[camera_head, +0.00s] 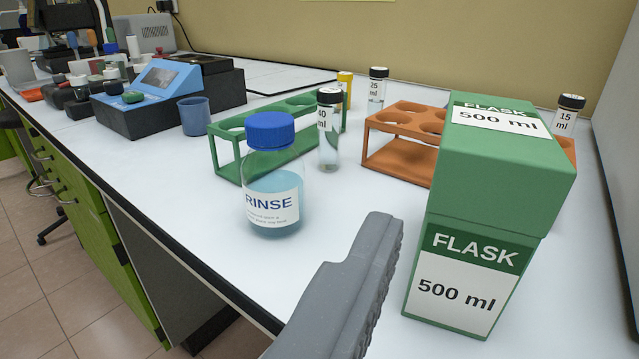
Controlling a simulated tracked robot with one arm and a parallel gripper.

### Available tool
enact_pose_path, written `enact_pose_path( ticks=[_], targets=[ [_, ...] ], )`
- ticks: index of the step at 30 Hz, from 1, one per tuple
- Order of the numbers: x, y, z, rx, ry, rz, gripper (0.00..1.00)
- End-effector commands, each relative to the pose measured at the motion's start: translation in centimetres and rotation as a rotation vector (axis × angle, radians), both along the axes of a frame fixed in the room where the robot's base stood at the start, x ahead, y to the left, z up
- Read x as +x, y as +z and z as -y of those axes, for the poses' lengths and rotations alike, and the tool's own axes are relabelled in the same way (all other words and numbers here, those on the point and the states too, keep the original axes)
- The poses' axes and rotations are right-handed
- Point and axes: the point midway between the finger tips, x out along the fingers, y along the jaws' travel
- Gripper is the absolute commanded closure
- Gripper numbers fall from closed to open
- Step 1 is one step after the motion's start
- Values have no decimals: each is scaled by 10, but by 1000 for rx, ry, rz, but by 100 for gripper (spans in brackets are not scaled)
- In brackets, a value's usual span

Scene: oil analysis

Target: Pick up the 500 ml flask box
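The 500 ml flask box (480,230) stands upright at the right, close to me. It is green, with a lid and white "FLASK 500 ml" labels on its top and front. One grey finger of my gripper (362,275) shows at the bottom centre, left of the box. Its toothed inner face points right, toward the box. A strip of white table shows between the finger and the box. Nothing touches that inner face, so my gripper looks open and empty. The other finger is not visible.
A blue-capped RINSE bottle (272,190) stands left of the box. Behind are a green rack (226,160), an orange rack (395,155) and capped vials (329,135). A "15 ml" vial (566,118) stands behind the box. The table's front edge (190,265) runs along the left; a wall closes the right.

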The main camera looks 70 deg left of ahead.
Motion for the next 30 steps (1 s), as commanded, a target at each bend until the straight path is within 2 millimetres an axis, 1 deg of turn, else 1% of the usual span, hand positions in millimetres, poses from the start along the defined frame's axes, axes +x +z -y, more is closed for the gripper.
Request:
enact_pose_path(
  ticks=[2, 5, 18, 22, 30],
  targets=[
    [-3, -2, -5, 20, 16, -4, 20],
    [1, -2, -13, 26, 22, -2, 20],
    [42, -4, -56, 20, 20, -2, 20],
    [50, -3, -64, 20, 18, -2, 20],
    [57, -6, -75, 22, 19, -3, 20]
  ],
)
